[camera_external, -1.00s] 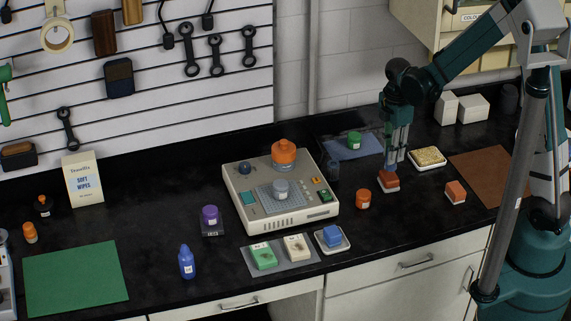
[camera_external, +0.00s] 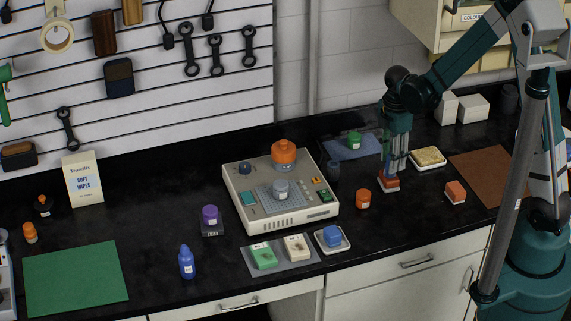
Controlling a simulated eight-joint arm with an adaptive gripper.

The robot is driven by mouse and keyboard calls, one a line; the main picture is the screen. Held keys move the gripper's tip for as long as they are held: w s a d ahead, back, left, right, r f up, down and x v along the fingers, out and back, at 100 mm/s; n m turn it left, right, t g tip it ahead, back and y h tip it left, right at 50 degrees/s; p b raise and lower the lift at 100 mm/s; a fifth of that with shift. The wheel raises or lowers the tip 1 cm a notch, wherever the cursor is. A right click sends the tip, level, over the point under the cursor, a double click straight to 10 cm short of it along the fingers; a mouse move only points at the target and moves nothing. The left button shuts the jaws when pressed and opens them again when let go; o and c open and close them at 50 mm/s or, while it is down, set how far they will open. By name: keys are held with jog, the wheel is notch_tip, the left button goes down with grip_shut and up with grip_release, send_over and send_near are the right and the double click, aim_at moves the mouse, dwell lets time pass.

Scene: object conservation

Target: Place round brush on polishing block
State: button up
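My gripper (camera_external: 390,174) points down at a reddish-orange block (camera_external: 388,186) with a pale lower edge, and its fingertips reach the block's top. The fingers are too small to tell whether they are open or shut on it. A similar orange block (camera_external: 455,191) stands to the right, apart from the gripper. I cannot tell for sure which thing is the round brush or the polishing block.
An orange labelled jar (camera_external: 363,199) stands close to the left of the gripper. A tray with a yellow sponge-like pad (camera_external: 428,157) is at the right. A beige machine (camera_external: 312,223) stands at centre, with a blue mat (camera_external: 371,151) behind. A brown mat (camera_external: 490,165) lies far right.

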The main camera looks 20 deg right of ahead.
jog(key=shift+r, duration=0.15)
notch_tip(320, 180, up, 12)
dwell(1.2)
jog(key=shift+w, duration=0.1)
dwell(0.4)
jog(key=shift+r, duration=0.1)
jog(key=s+d+r+m+t, duration=0.3)
jog(key=s+d+r+m, duration=0.4)
jog(key=s+d+m, duration=0.2)
jog(key=s+d+r+m+t, duration=0.4)
jog(key=s+d+r+m, duration=0.2)
jog(key=s+d+m, duration=0.3)
jog(key=shift+d+r+m, duration=0.35)
jog(key=shift+d+m, duration=0.55)
jog(key=shift+d, duration=0.35)
